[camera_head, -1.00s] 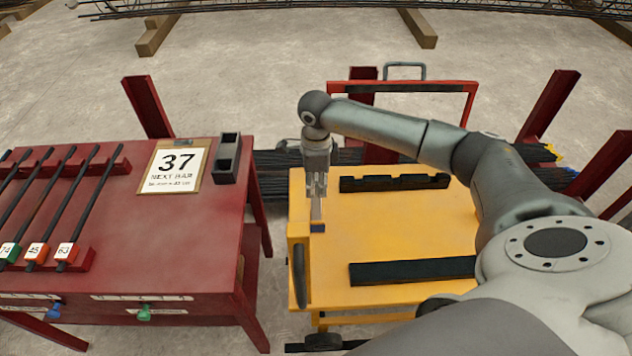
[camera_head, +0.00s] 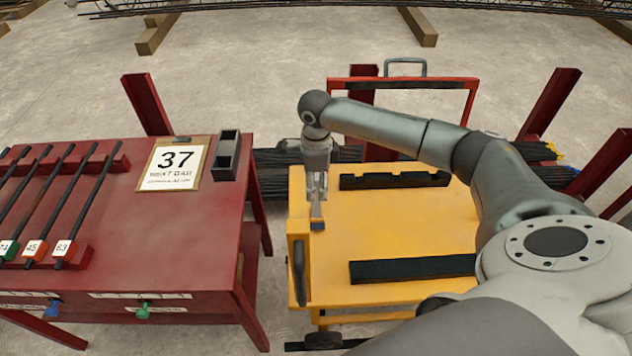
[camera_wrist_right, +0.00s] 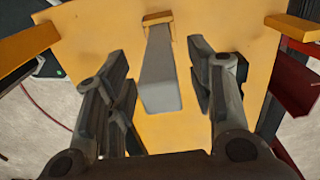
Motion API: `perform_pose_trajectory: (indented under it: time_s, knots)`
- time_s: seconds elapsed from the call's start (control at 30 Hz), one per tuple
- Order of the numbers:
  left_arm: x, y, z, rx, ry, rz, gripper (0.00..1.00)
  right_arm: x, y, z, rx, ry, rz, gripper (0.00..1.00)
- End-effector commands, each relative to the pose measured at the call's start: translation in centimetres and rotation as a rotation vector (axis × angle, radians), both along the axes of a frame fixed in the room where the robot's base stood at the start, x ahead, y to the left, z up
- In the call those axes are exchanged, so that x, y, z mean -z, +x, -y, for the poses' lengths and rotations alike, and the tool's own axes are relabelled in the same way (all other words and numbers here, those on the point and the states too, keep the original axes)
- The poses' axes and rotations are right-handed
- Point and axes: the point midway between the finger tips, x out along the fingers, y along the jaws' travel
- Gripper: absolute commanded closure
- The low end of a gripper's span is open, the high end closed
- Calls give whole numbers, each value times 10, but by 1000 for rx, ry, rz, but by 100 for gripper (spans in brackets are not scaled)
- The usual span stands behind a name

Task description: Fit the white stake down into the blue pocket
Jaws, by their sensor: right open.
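The white stake (camera_head: 316,211) looks pale grey and stands at the left end of the yellow cart. In the wrist view the stake (camera_wrist_right: 160,80) runs away from the camera to an orange bracket (camera_wrist_right: 157,17). My right gripper (camera_head: 317,194) is above the stake in the head view. In the wrist view my right gripper (camera_wrist_right: 163,88) is open, with the stake between its fingers and a gap on each side. My left gripper is out of view.
The yellow cart top (camera_head: 400,220) carries a black notched rack (camera_head: 394,181) and a black bar (camera_head: 412,269). A red table (camera_head: 150,235) stands to the left with dark bars, a 37 sign (camera_head: 174,166) and a dark open box (camera_head: 226,156). A gap separates table and cart.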

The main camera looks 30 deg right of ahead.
Motion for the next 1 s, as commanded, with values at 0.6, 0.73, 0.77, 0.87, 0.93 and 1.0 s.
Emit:
perform_pose_trajectory:
  time_s: [0.6,0.73,0.77,0.87,0.93,1.0]
  knots:
    - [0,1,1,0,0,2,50,-109,2,0,0,1,6,50]
    - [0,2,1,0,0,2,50,-117,1,0,0,1,4,50]
    - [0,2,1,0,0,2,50,-118,1,0,0,1,4,50]
    - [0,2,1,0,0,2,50,-119,1,0,1,1,3,50]
    - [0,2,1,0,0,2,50,-119,1,0,1,1,3,50]
    - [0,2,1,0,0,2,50,-119,1,0,1,1,3,50]
